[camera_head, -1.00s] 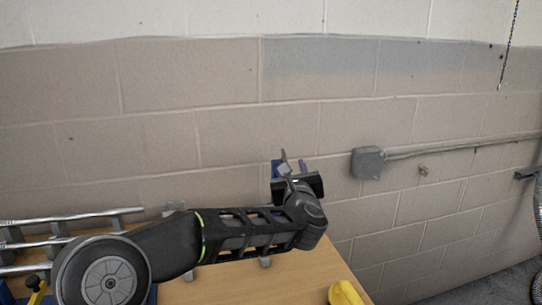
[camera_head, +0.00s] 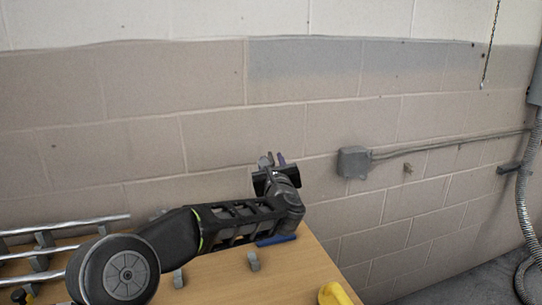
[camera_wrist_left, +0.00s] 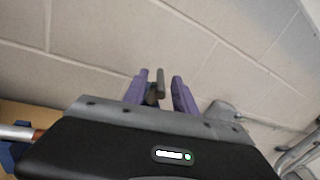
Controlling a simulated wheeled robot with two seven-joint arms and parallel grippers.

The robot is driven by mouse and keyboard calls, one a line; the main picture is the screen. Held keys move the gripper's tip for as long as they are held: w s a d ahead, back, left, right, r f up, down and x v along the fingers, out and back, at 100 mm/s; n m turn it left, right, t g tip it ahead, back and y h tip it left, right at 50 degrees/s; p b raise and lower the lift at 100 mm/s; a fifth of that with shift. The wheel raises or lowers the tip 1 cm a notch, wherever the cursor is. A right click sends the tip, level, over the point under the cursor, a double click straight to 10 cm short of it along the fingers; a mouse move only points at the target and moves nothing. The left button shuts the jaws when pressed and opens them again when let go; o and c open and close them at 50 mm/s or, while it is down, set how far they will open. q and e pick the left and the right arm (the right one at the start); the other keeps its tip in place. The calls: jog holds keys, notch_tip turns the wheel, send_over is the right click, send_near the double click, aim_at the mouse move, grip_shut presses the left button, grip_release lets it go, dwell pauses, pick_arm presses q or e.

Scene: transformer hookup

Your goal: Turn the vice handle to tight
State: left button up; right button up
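My left gripper (camera_head: 272,161) is above the far end of the wooden table, in front of the block wall. In the left wrist view its two purple fingers (camera_wrist_left: 160,92) stand apart. A short grey bar (camera_wrist_left: 160,82), which looks like the vice handle, appears between them with gaps on both sides; contact cannot be told. A grey piece (camera_head: 265,162) shows beside the fingers in the head view. A blue strip (camera_head: 277,240), possibly part of the vice, shows on the table below my left wrist. Most of the vice is hidden. My right gripper is not in view.
Metal pipes (camera_head: 62,226) lie on a rack at the left of the wooden table (camera_head: 215,279). Small grey brackets (camera_head: 253,262) stand on the table. A yellow object (camera_head: 335,294) is at the front right edge. A grey box (camera_head: 354,162) with conduit is on the wall.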

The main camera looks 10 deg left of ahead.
pick_arm(q)
jog(key=shift+x, duration=0.95)
jog(key=shift+c, duration=0.4)
jog(key=shift+d, duration=0.1)
grip_shut()
